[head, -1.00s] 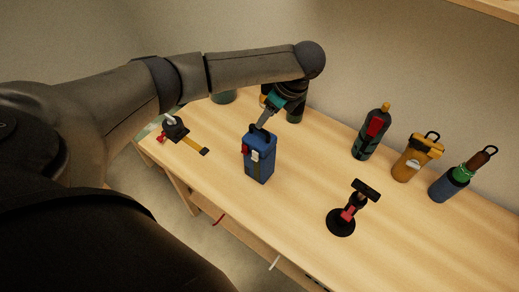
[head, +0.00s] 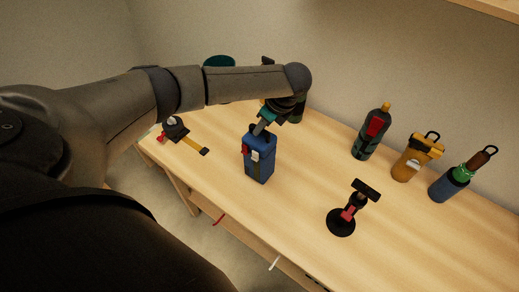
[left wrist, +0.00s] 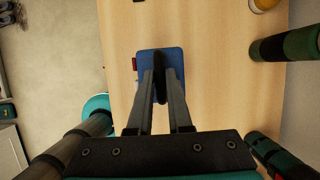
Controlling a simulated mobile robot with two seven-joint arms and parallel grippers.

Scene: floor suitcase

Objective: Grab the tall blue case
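The tall blue case (head: 260,162) stands upright on the wooden table, with red and white tags on its front left side. Its top also shows in the left wrist view (left wrist: 176,58). My left gripper (head: 261,128) is at the top of the case, pointing down. In the left wrist view its two fingers (left wrist: 160,82) are apart, on either side of the black handle (left wrist: 160,66); firm contact is not clear. My right gripper is not in view.
On the table (head: 300,180) stand a dark bottle (head: 371,133), a yellow container (head: 413,160), a blue-green bottle (head: 456,180) and a black stand (head: 342,221). A black-and-yellow tool (head: 184,135) lies left. A wall is behind. Free wood surrounds the case.

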